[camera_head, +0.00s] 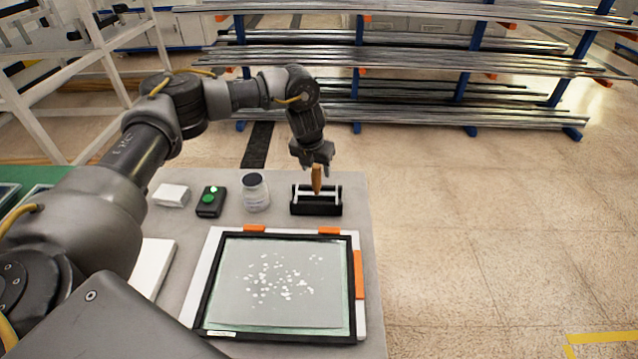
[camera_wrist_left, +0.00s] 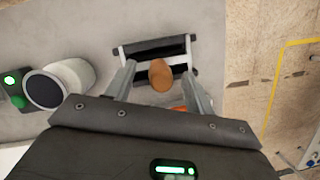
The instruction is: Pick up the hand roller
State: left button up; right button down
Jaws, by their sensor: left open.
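The hand roller has an upright wooden handle (camera_head: 317,179) and sits in a black cradle (camera_head: 316,209) near the table's back right. My left gripper (camera_head: 313,163) is above the roller, fingers pointing down around the top of the handle. In the left wrist view the round handle end (camera_wrist_left: 161,75) lies between the two open fingers, with visible gaps on both sides. The roller's lower part is partly hidden by the handle and the cradle. My right gripper is in neither view.
A white jar with a dark lid (camera_head: 256,192), a black box with a green light (camera_head: 210,201) and a white block (camera_head: 171,195) stand left of the cradle. A framed glass plate with white flakes (camera_head: 207,285) lies in front. Metal racks stand beyond the table.

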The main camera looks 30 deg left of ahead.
pick_arm(q)
jog(key=shift+w+x, duration=0.2)
jog(key=shift+x, duration=1)
jog(key=shift+f, duration=0.1)
jog(key=shift+s+d, duration=0.1)
jog(key=shift+d, duration=0.05)
jog(key=c, duration=0.7)
grip_shut()
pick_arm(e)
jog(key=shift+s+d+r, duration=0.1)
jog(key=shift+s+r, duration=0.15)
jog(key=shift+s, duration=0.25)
